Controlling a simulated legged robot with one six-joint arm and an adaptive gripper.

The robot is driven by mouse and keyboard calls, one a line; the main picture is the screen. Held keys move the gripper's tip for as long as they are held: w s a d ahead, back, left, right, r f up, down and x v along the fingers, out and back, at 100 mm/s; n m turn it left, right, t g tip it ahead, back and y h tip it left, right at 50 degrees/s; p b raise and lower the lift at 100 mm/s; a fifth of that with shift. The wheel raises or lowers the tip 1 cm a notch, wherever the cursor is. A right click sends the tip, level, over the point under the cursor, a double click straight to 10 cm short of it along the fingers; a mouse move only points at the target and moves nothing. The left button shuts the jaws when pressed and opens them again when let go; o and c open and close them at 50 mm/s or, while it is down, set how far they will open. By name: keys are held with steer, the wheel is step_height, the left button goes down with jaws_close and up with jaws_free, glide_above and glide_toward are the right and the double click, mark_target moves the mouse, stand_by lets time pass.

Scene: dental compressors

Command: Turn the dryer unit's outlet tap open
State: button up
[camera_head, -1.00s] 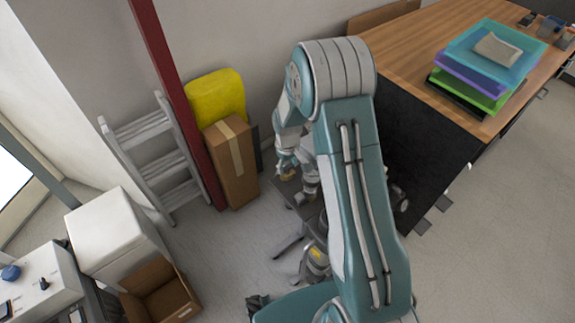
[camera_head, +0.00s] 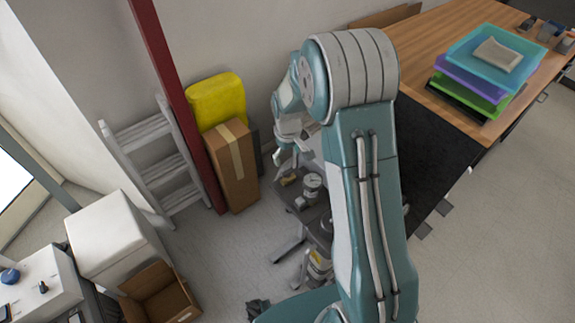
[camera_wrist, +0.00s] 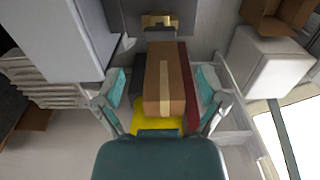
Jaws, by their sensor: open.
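A grey stand (camera_head: 285,198) with compressor or dryer parts stands on the floor, partly hidden behind my arm. A round gauge-like part (camera_head: 312,184) and a small brass-yellow piece (camera_head: 288,180) sit on it. A brass-coloured fitting (camera_wrist: 158,21) shows at the top of the wrist view; it may be the outlet tap, but its handle position is unclear. My gripper (camera_head: 282,150) is above the stand's far left side. In the wrist view my gripper (camera_wrist: 161,84) has its fingers wide apart, with nothing between them and the fitting beyond them.
A cardboard box (camera_head: 232,170) and a yellow case (camera_head: 215,100) stand by the wall beside a red post (camera_head: 170,80). A ladder (camera_head: 158,160) leans at left. A wooden desk (camera_head: 430,50) with stacked trays is at right. Floor left of the stand is clear.

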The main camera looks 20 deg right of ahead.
mark_target(287, 171)
step_height(287, 171, up, 5)
steer(key=shift+r, duration=0.1)
stand_by(0.5)
steer(key=s+r+m+t, duration=0.1)
steer(key=s+r, duration=0.4)
steer(key=r, duration=0.3)
steer(key=s+r+m+t, duration=0.1)
steer(key=s+r+t, duration=0.1)
steer(key=s+r, duration=0.5)
steer(key=s+r+m+t, duration=0.1)
steer(key=s+r, duration=0.2)
steer(key=s, duration=0.4)
steer(key=s+r+m+t, duration=0.1)
steer(key=s+r, duration=0.2)
steer(key=s, duration=0.4)
steer(key=shift+s+a+m+t, duration=0.2)
steer(key=shift+a+m+t, duration=0.1)
